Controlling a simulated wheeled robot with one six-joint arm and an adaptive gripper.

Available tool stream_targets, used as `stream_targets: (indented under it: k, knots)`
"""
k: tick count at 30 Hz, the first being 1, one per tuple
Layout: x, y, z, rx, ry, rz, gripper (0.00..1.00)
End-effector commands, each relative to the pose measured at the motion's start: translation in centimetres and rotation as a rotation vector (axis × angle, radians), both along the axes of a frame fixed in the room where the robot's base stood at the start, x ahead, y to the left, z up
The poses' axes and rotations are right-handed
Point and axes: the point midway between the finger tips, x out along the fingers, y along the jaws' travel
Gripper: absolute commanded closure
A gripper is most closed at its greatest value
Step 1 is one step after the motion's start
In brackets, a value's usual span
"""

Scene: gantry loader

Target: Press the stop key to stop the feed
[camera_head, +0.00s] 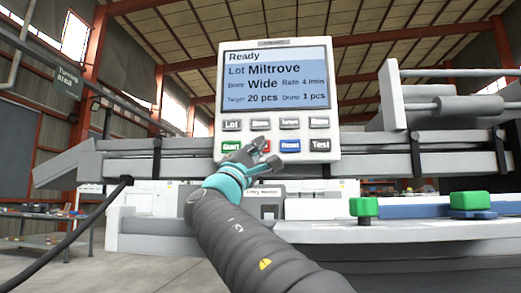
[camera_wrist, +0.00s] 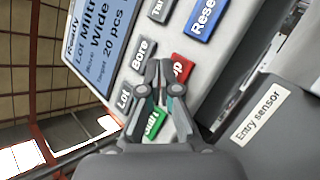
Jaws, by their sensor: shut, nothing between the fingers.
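The control panel (camera_head: 327,150) faces me, with a screen (camera_head: 275,77) reading "Ready", Lot Miltrove, Bore Wide, Rate 4 /min, Target 20 pcs, Done 1 pcs. The red stop key (camera_wrist: 182,66) sits between the green Start key (camera_head: 231,146) and the blue Reset key (camera_head: 290,146). My gripper (camera_head: 268,153) is shut and empty in front of the lower key row, and hides most of the stop key in the head view. In the wrist view the fingertips (camera_wrist: 159,68) overlap the stop key's left edge. I cannot tell whether they touch it.
A grey Test key (camera_head: 320,145) is right of Reset, and grey Lot, Bore, Target and Rate keys form the row above. An "Entry sensor" label (camera_wrist: 260,116) is on a grey housing beside the panel. Green blocks (camera_head: 364,207) stand at the right.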

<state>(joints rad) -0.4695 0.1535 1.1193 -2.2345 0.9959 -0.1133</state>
Motion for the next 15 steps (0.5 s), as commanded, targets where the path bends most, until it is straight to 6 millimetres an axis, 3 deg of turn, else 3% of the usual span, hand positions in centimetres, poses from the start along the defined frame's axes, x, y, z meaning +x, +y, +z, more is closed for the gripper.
stream_targets:
  k: [15]
  knots:
    - [-0.96, 0.21, -0.07, 0.001, -0.002, 0.002, 1.0]
